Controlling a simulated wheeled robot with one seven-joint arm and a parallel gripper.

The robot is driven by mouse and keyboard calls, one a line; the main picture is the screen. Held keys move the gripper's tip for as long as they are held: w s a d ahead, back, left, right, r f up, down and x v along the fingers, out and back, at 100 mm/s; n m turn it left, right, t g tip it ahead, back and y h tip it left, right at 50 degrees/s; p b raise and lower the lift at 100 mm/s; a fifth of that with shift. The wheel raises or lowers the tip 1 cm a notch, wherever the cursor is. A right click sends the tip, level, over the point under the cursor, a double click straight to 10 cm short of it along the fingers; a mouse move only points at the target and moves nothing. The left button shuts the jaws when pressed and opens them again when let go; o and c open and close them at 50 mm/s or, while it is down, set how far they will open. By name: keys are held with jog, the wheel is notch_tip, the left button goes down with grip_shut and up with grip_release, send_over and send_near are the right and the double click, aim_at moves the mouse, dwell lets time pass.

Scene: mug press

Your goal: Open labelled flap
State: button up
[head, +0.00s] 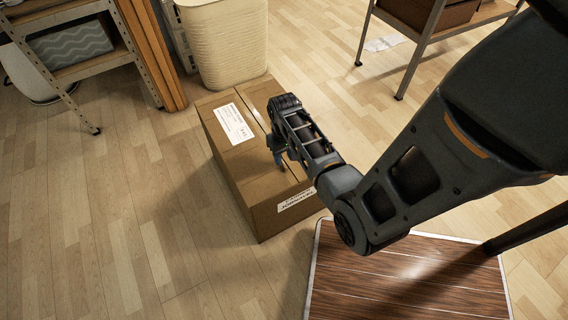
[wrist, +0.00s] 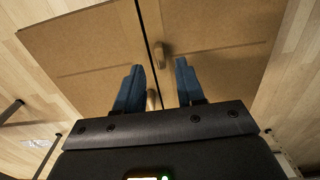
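A closed brown cardboard box (head: 262,222) stands on the floor. Its left top flap (head: 243,158) bears a white printed label (head: 233,124). The other flap (head: 258,92) is partly hidden behind my arm. My gripper (head: 279,160) is over the box top near the seam, pointing down. In the wrist view its two blue fingers (wrist: 160,67) are apart. The wrist view shows flaps on both sides (wrist: 90,50) (wrist: 215,28) of a dark seam. One small tan tab (wrist: 161,50) lies beyond the fingertips and another (wrist: 152,99) between the fingers, closer to the left one. The label is not visible there.
A cream bin (head: 228,45) stands just behind the box. A shelf unit (head: 82,55) is at the upper left and a table (head: 430,30) at the upper right. A dark wood-slat platform (head: 405,285) lies at the lower right. The floor left of the box is clear.

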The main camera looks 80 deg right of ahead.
aim_at(284, 164)
jog(key=shift+f+b, duration=0.45)
jog(key=shift+f, duration=1.6)
jog(key=shift+c, duration=0.3)
grip_shut()
